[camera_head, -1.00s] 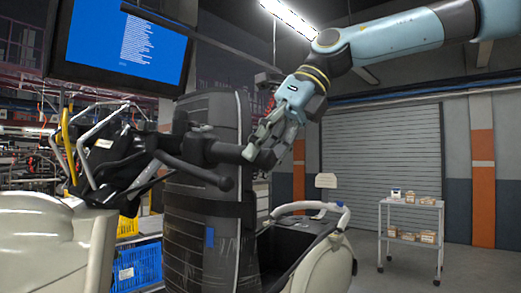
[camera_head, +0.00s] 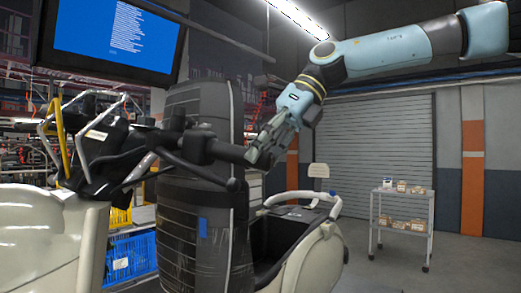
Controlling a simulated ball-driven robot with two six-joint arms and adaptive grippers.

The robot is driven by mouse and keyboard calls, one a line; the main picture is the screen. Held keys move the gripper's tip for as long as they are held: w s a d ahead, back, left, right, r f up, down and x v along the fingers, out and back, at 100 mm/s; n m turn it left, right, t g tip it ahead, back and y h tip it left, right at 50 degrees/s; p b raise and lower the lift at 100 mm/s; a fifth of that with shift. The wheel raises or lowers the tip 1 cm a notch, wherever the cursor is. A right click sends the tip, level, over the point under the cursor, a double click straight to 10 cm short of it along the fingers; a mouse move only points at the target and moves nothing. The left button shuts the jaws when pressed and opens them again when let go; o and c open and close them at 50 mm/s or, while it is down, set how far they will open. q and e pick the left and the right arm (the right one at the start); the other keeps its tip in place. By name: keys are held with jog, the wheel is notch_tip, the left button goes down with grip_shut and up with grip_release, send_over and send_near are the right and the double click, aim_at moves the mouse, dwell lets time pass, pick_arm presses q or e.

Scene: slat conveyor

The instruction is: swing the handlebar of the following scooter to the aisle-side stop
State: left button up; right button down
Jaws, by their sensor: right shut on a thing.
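The dark handlebar (camera_head: 200,149) belongs to a cream scooter (camera_head: 48,240) at the left of the view. It stretches across to the right, with a lever (camera_head: 205,173) below it. My right gripper (camera_head: 262,152) comes down from the upper right and is shut on the bar's right end, which its fingers partly hide. The handlebar's left part merges with dark parts and bent silver tubes, so its far end is hard to tell. The stop cannot be made out. My left gripper is not in view.
A tall black ribbed column (camera_head: 200,235) stands behind the bar. A cream body with a dark hollow (camera_head: 318,258) is right of it. Blue (camera_head: 132,262) and yellow crates are behind, left. A grey trolley (camera_head: 402,232) stands on open floor at right. A screen (camera_head: 115,38) hangs above.

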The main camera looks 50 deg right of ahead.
jog(key=shift+w+d+f+n+p, duration=0.25)
jog(key=shift+w+d+f+p, duration=0.1)
jog(key=shift+d+p, duration=0.3)
jog(key=shift+w+d+f+n+p, duration=0.3)
jog(key=shift+d+p, duration=0.2)
jog(key=shift+p, duration=0.2)
jog(key=shift+w+d+f, duration=0.15)
jog(key=shift+d, duration=0.1)
jog(key=shift+n+y, duration=0.5)
jog(key=shift+n, duration=0.25)
jog(key=w+d+f+b, duration=0.1)
jog(key=w+d+b, duration=0.1)
jog(key=shift+w+d+f, duration=0.15)
jog(key=shift+d+f, duration=0.25)
